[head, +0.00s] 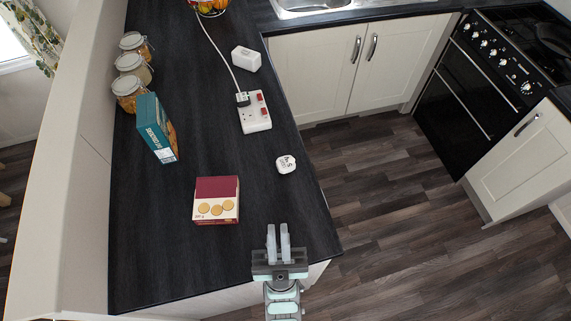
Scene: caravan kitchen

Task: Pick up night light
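My gripper (278,236) is at the bottom centre of the head view, over the front right part of the dark worktop. Its two pale fingers stand a narrow gap apart, with nothing visible between them. A small white rounded object with dark markings (286,164) lies on the worktop near its right edge, beyond the fingertips and apart from them. A white block (246,58) lies further back, beyond the power strip. I cannot tell for certain which of these two white things is the night light.
A white power strip (255,113) with a black plug and white cable lies mid-worktop. A teal box (156,128) and several jars (130,88) line the left side. The worktop (250,175) is clear between.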

